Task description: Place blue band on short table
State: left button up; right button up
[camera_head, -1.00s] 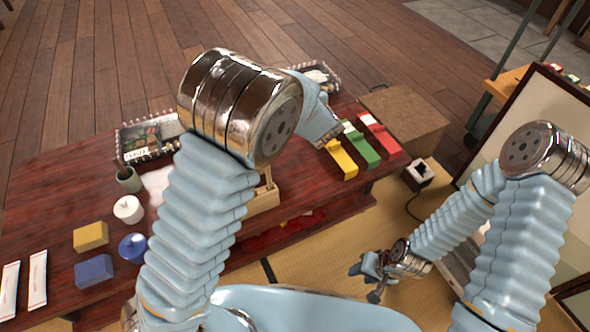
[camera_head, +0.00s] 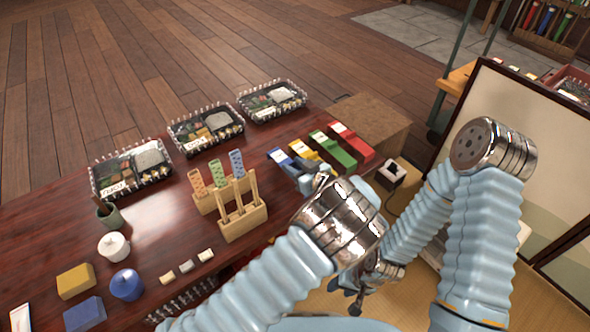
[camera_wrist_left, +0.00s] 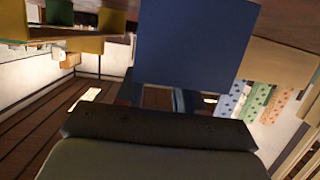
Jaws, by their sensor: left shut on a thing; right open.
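The blue band (camera_head: 291,165), a small block with a white label, is at the right part of the low dark red table (camera_head: 150,225), left of the yellow band (camera_head: 312,158). My left gripper (camera_head: 308,180) is shut on its near end. I cannot tell whether the band touches the tabletop. In the left wrist view the blue band (camera_wrist_left: 195,45) fills the upper middle, between the fingers. My right gripper (camera_head: 365,285) hangs low right of the table, open, partly hidden by my left arm.
Green (camera_head: 333,150) and red (camera_head: 352,142) bands lie beside the yellow one. A wooden stand (camera_head: 243,222) with pegs and patterned strips stands left of my gripper. Trays (camera_head: 272,101) line the back edge. A brown wooden box (camera_head: 370,122) stands beyond the table's right end.

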pick_arm(q)
jog(key=shift+f, duration=0.35)
jog(key=shift+f, duration=0.1)
jog(key=shift+f, duration=0.15)
jog(key=o, duration=1)
jog(key=shift+r, duration=0.4)
jog(key=v, duration=0.7)
jog(key=shift+s+d+p, duration=0.15)
jog(key=shift+p, duration=0.2)
